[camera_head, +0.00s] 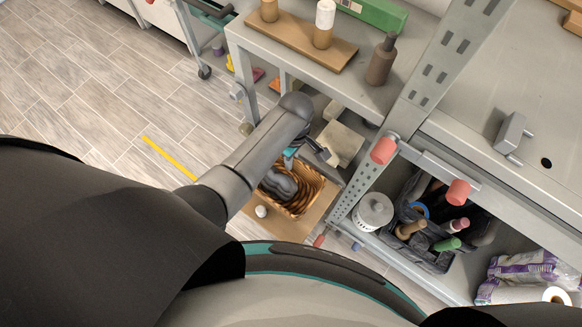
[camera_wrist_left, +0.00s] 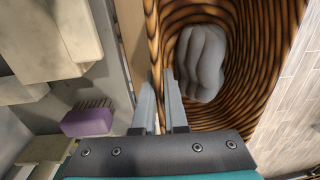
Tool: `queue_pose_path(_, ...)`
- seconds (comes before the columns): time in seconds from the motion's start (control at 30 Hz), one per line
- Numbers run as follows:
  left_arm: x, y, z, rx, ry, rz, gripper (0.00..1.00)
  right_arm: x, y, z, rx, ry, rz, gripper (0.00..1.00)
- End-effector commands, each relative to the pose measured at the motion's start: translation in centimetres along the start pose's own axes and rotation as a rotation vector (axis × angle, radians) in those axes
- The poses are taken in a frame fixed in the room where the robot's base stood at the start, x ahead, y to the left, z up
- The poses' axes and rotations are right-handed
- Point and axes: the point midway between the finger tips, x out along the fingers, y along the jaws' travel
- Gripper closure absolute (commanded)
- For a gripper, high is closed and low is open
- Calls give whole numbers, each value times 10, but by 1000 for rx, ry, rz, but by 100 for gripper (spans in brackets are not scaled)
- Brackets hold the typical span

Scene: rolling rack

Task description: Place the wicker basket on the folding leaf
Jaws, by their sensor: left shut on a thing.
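The wicker basket (camera_head: 312,193) is brown and woven, low beside the rack, with a grey lumpy thing (camera_head: 279,186) inside. The basket (camera_wrist_left: 265,95) fills the right of the left wrist view, with the grey thing (camera_wrist_left: 202,62) in it. My left gripper (camera_head: 308,154) reaches down to the basket's far edge in the head view. In the wrist view my left gripper (camera_wrist_left: 160,88) is shut on the basket's rim, which runs between its fingers. Part of the basket is hidden by my arm. I cannot tell for sure which surface is the folding leaf. My right gripper is out of view.
A grey surface (camera_head: 268,52) at the top holds a wooden board with bottles and a green box (camera_head: 375,12). A brown board (camera_head: 308,226) shows below the basket. The rack's upright (camera_head: 430,75) and red-ended handles (camera_head: 383,150) stand close right. Open floor lies left.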

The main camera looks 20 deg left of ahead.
Motion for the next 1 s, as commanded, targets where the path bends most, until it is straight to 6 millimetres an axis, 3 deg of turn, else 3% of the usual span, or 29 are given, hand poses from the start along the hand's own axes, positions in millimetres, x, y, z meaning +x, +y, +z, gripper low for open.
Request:
queue_pose_path(0.3, 39, 3, 0, 0, 1, 0, 100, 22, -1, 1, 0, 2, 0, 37)
queue_pose_path(0.73, 44, 4, 0, 0, 1, 1, 100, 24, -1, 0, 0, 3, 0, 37)
queue_pose_path(0.77, 45, 3, 0, 0, 1, 0, 89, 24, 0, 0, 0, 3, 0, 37)
queue_pose_path(1.0, 44, 3, 0, 0, 0, 1, 62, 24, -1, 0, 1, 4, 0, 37)
